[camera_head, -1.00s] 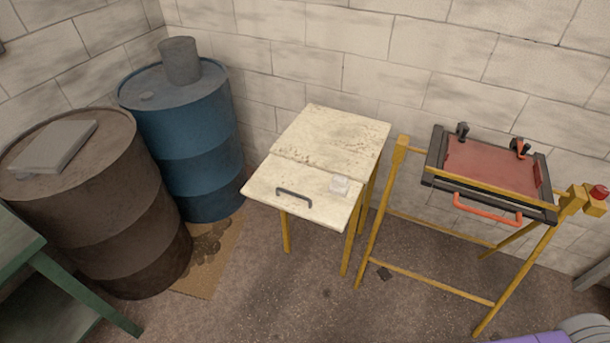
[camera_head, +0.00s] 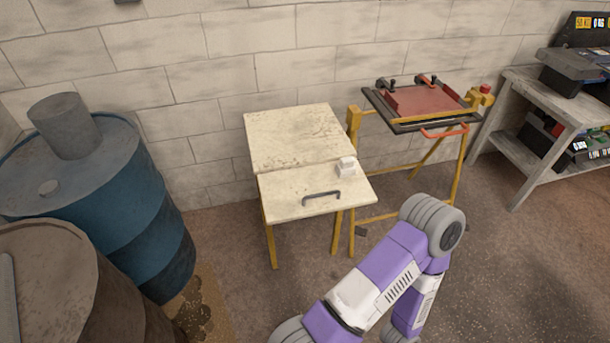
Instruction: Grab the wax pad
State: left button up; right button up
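A small white block (camera_head: 346,167), which looks like the wax pad, sits on the right side of a pale, stained table (camera_head: 290,140) with yellow legs. It lies near the step between the table's back part and its front panel, which has a dark handle (camera_head: 321,196). A purple and white arm of mine is in the lower middle of the head view, in front of and below the table. No gripper fingers show; the arm's far end is out of sight or folded away. My other arm is not in view.
A blue barrel (camera_head: 140,205) with a grey bucket on top and a brown barrel (camera_head: 75,285) stand at left. A yellow frame holding a red panel (camera_head: 425,101) is right of the table. A shelf (camera_head: 545,115) with boxes stands at far right. Floor at lower right is clear.

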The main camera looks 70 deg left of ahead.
aim_at(346, 168)
jog(key=z, duration=0.7)
jog(key=k, duration=0.15)
jog(key=u, duration=3.45)
